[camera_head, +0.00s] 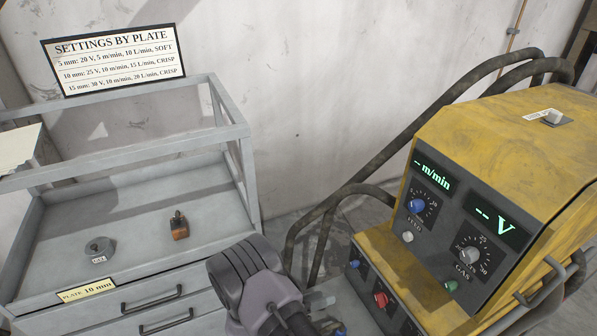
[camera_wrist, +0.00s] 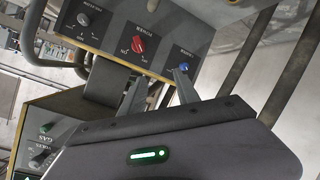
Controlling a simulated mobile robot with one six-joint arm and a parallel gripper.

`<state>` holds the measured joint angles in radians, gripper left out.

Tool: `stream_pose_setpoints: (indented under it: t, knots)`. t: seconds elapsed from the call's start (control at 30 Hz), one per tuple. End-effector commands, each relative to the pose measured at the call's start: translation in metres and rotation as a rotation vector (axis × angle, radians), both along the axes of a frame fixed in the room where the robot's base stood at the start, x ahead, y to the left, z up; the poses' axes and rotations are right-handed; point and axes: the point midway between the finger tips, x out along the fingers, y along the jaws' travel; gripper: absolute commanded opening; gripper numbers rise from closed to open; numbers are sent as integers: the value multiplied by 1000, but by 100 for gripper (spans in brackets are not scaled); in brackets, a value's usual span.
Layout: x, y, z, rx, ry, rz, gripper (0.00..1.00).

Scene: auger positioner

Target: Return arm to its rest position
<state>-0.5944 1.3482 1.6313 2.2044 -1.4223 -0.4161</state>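My arm (camera_head: 255,283) reaches up from the bottom middle of the head view, in front of the yellow welding machine (camera_head: 480,135). My gripper (camera_wrist: 158,90) shows in the wrist view as two grey fingers standing apart with nothing between them. It is in front of the machine's lower panel, which appears upside down there. The panel's red power knob (camera_wrist: 138,44) and blue knob (camera_wrist: 185,67) lie beyond the fingers. Whether a finger touches the panel cannot be told. In the head view the fingers are small and partly hidden by the wrist.
The upper panel's displays (camera_head: 432,172) show dashes. Thick black hoses (camera_head: 400,135) loop behind the machine. A grey cart (camera_head: 130,220) stands left, holding a small brown block (camera_head: 179,227) and a round grey part (camera_head: 99,246). A settings sign (camera_head: 115,60) is above it.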

Motion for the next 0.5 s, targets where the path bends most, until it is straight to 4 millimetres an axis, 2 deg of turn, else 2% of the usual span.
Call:
stream_pose_setpoints:
  t: [0.03, 0.07, 0.1, 0.13, 0.17, 0.2, 0.27, 0.3, 0.37, 0.4, 0.47, 0.5]
  knots:
    - [34, 12, 31, 137, -84, 22, 38]
    - [55, 20, 52, 236, -136, 46, 38]
    - [81, 31, 84, 374, -201, 84, 38]
    - [97, 40, 111, 474, -243, 116, 38]
    - [110, 48, 139, 571, -279, 152, 38]
    - [121, 57, 179, 693, -318, 203, 38]
    - [124, 69, 243, 862, -351, 290, 38]
    - [115, 75, 283, 957, -355, 350, 38]
    - [87, 79, 337, 1073, -331, 434, 38]
    - [59, 78, 366, 1130, -301, 482, 38]
    - [8, 72, 398, 1183, -235, 536, 38]
    - [-31, 65, 410, 1200, -182, 553, 38]
